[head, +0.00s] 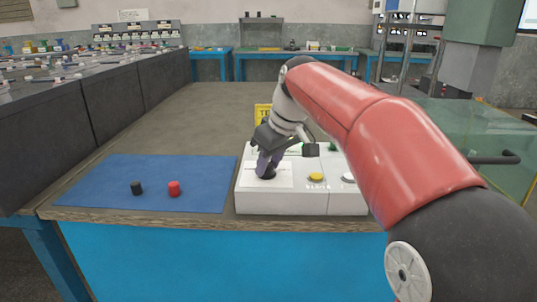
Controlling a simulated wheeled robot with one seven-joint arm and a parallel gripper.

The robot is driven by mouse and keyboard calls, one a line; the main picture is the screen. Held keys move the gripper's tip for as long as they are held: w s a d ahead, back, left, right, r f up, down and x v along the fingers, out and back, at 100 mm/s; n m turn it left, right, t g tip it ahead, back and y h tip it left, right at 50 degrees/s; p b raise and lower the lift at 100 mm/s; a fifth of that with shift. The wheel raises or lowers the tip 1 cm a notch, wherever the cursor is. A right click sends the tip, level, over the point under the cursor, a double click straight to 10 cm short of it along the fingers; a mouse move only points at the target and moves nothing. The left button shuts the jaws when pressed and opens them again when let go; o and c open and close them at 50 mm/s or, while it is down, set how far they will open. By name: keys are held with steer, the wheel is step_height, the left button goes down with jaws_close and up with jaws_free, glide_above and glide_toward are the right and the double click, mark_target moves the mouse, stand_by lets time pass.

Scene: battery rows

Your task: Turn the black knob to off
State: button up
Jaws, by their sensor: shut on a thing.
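A white control box (300,203) stands at the front edge of the table, right of the blue mat. My gripper (268,164) points down over the left part of its top face. Its fingers are shut on the black knob (267,176), of which only a dark lower part shows between and below them. The knob's pointer and any off mark are hidden by the fingers, so its setting cannot be read.
A yellow button (316,177), a white button (348,178) and a green button (333,147) sit on the box, close to my arm. A black cap (137,188) and a red cap (174,188) stand on the blue mat (205,180). A yellow sign (263,113) stands behind.

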steer(key=n+p, duration=0.1)
steer(key=n, duration=0.1)
steer(key=n+g+y+p, duration=0.1)
steer(key=n, duration=0.1)
steer(key=shift+w+d+r+n, duration=0.1)
steer(key=shift+w+r+n, duration=0.1)
steer(key=shift+n, duration=0.1)
steer(key=n+g+p, duration=0.1)
steer(key=n, duration=0.2)
steer(key=shift+w+f+n+g, duration=0.1)
steer(key=shift+f+n+g, duration=0.05)
steer(key=shift+n+g, duration=0.2)
steer(key=n+g, duration=0.1)
steer(key=n, duration=0.1)
steer(key=n+g, duration=0.1)
steer(key=n, duration=0.2)
steer(key=shift+w, duration=0.2)
steer(key=shift+n+g+h, duration=0.3)
steer(key=shift+n+g, duration=0.1)
steer(key=shift+n, duration=0.8)
steer(key=shift+n+g+h, duration=0.3)
steer(key=shift+n+g, duration=0.05)
steer(key=shift+n, duration=0.8)
steer(key=o, duration=1)
steer(key=shift+c, duration=0.2)
